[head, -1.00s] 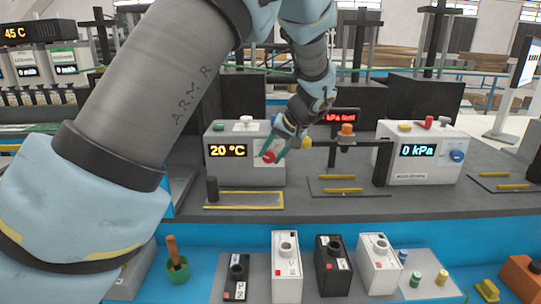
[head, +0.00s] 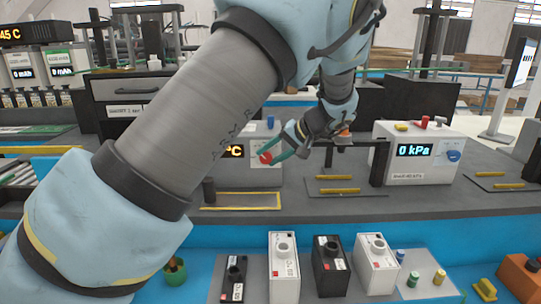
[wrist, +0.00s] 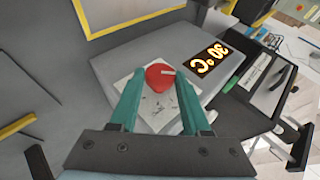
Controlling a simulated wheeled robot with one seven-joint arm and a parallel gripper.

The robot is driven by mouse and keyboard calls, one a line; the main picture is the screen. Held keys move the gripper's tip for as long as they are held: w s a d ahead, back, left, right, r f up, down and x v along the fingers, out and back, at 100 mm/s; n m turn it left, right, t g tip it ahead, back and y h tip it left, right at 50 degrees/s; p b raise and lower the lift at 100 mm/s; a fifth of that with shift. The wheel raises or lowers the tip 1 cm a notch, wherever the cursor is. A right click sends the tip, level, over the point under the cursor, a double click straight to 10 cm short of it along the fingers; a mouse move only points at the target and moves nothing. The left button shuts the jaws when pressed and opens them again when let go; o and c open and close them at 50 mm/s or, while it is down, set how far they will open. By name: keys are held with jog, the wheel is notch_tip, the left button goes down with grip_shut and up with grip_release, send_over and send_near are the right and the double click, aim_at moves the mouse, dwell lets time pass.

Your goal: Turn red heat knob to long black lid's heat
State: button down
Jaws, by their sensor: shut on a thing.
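The red heat knob (head: 265,158) is on the front of a grey-white heater box (head: 268,180). My gripper (head: 273,155), with green fingers, is shut on the knob. In the wrist view the knob (wrist: 158,77) sits between the two fingertips, its pale pointer mark toward the display. The orange display (wrist: 207,62) appears upside down there and reads 30 °C; in the head view my arm hides its digits. A tall black block (head: 330,268) and a short black block (head: 235,278) stand in front; their small labels are too small to read surely. I cannot tell which is the long black lid.
Two white blocks (head: 283,270) (head: 376,268) stand among the black ones. A pressure box (head: 412,165) reading 0 kPa is to the right.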

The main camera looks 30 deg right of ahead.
jog(key=shift+c, duration=2)
grip_release()
jog(key=b+v, duration=0.2)
jog(key=v, duration=0.8)
jog(key=shift+s+d+r, duration=0.2)
jog(key=shift+s, duration=0.1)
